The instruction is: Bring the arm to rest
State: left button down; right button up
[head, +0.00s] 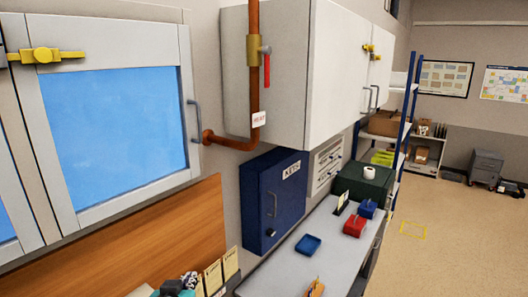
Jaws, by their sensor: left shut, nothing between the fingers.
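My left gripper (189,280) shows only in part at the bottom edge of the head view, left of the middle. It is dark and light grey, with a bit of teal beside it. It is shut and empty. Most of my left arm is below the picture. The gripper appears in front of the wooden panel, close to several upright tan cards or folders in the picture; I cannot tell the gap. My right gripper is not in view.
A grey counter (336,240) holds a blue tray (308,245), a red box (354,226) and a dark green box (362,185). A blue key cabinet (272,200) and a copper pipe (254,60) are on the wall. Open floor (455,225) lies at the right.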

pick_arm(q)
jog(key=s+f+g, duration=0.5)
jog(key=s+f, duration=0.8)
jog(key=f, duration=0.1)
notch_tip(320, 180, down, 29)
jog(key=b, duration=2.9)
jog(key=shift+s+m+g, duration=0.15)
jog(key=shift+m+g, duration=0.15)
